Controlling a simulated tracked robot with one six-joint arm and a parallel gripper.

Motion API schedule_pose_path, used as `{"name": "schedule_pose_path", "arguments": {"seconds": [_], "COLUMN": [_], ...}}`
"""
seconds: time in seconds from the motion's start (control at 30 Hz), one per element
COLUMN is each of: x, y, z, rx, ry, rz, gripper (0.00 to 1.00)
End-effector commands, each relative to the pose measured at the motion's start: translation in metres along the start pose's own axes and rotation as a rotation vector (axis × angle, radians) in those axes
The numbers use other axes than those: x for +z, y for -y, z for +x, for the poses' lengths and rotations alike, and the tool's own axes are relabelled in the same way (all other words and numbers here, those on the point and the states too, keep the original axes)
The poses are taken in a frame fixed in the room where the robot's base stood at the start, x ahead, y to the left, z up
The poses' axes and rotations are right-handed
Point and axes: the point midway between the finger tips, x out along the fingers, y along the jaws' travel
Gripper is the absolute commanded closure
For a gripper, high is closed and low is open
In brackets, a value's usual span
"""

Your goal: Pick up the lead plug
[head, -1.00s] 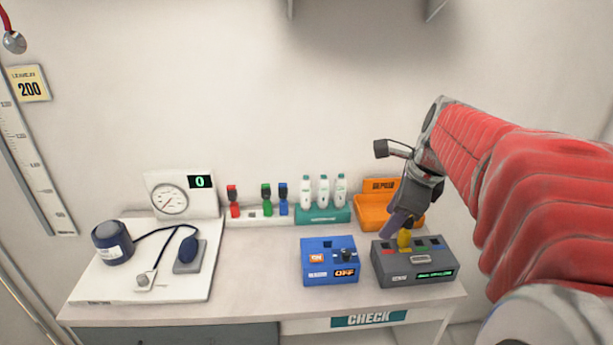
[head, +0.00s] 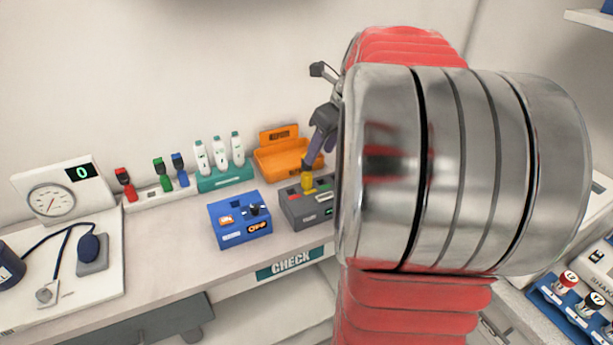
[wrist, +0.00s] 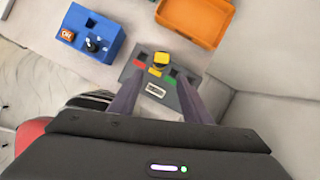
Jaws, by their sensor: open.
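A yellow plug (head: 307,183) stands upright in the grey box (head: 300,214) with coloured sockets. Red (head: 125,186), green (head: 162,173) and blue (head: 180,170) plugs stand in a white rack (head: 153,194) at the back left. The pictures do not label which one is the lead plug. My gripper (head: 310,162) is over the grey box, close to the yellow plug. Its two fingers (wrist: 156,92) are apart with nothing held between them.
A blue switch box (head: 232,235) sits left of the grey box. An orange tray (head: 283,162) is behind it. A teal holder (head: 225,179) with white bottles stands at the back. My arm hides the table's right part.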

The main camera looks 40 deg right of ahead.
Motion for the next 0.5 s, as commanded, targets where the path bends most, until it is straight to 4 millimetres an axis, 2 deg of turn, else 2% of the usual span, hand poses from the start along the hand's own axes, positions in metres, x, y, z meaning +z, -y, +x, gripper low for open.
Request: {"name": "schedule_pose_path", "arguments": {"seconds": [0.3, 0.5], "x": [0.000, 0.000], "y": [-0.001, -0.001], "z": [0.050, 0.071], "rx": [0.004, 0.001], "ry": [-0.003, -0.002], "rz": [-0.002, -0.002], "gripper": [0.56, 0.56]}}
